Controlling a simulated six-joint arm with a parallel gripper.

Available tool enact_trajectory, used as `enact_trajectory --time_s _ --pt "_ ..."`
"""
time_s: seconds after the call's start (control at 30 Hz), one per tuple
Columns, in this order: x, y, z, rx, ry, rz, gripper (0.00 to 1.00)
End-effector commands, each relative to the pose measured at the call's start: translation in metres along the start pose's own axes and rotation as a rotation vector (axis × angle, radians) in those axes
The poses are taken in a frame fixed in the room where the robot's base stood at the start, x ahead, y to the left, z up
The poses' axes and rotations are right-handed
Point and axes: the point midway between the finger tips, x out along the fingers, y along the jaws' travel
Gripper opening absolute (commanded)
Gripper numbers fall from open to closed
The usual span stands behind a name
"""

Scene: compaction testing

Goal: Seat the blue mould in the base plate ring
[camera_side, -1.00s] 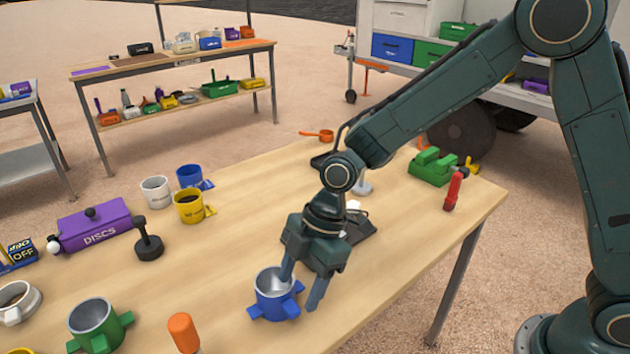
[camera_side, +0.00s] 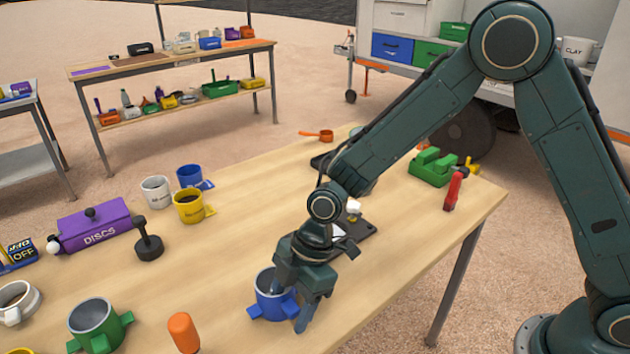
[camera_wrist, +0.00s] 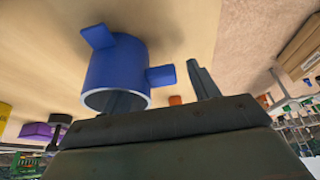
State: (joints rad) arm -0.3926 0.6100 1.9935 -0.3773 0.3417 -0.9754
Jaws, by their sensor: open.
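The blue mould (camera_side: 268,298) stands upright on the table near its front edge, an open cup with side lugs. It also shows in the wrist view (camera_wrist: 117,66). My gripper (camera_side: 288,308) is open and low over the mould's right side. One finger reaches into the mould's open mouth and the other is outside, to the right, so the mould's wall lies between them. I cannot tell whether either finger touches the wall. I cannot make out the base plate ring for certain; a dark plate (camera_side: 362,238) lies behind my gripper, partly hidden by my arm.
A green mould (camera_side: 98,325) and an orange-handled tool (camera_side: 184,332) stand to the left. A purple DISCS box (camera_side: 93,226), a dark weight (camera_side: 148,243) and several mugs are farther back. A red-handled tool (camera_side: 452,190) and green block (camera_side: 432,168) are at the right.

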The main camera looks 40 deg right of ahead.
Motion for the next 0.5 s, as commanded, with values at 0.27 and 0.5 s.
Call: enact_trajectory --time_s 0.27,0.5 --pt "-0.0002 0.0000 0.0001 0.000 0.000 0.000 0.56" --pt "-0.0003 -0.0001 0.0002 0.000 0.000 -0.001 0.09"
